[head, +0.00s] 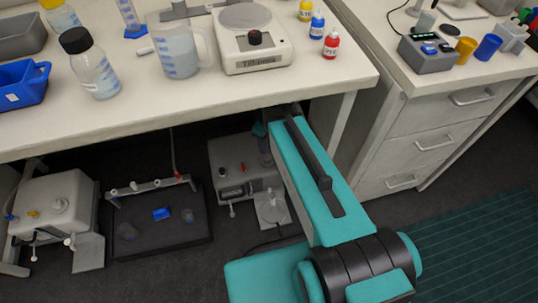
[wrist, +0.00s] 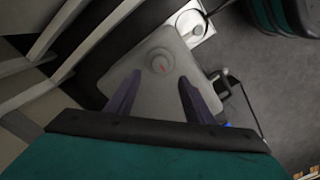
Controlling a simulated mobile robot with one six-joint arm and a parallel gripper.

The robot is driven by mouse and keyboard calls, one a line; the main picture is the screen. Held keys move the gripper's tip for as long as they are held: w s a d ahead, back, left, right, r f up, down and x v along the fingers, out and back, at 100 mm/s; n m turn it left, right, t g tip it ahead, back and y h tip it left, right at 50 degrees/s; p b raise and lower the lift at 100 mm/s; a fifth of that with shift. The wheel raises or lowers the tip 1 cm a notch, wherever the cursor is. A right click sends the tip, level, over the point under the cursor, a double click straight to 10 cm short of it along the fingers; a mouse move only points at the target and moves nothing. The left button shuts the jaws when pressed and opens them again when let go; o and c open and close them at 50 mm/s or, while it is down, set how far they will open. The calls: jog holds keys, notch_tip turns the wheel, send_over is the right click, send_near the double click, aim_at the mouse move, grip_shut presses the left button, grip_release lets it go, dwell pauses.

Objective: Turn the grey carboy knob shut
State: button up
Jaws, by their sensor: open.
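In the wrist view a grey box-shaped unit (wrist: 130,78) fills the middle. In the head view the grey unit (head: 229,152) stands on the floor under the bench. My arm reaches under the bench edge and covers its right part, so I cannot make out the round knob there.
The bench top (head: 330,85) overhangs my arm. A white plate with a disc (head: 272,208) lies in front of the unit. A black tray (head: 165,240) and a whitish unit (head: 55,205) stand to the left. A drawer cabinet (head: 430,140) is on the right.

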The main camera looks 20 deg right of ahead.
aim_at(267, 157)
notch_tip(267, 157, down, 9)
jog(key=shift+f+b, duration=0.2)
jog(key=shift+b, duration=0.35)
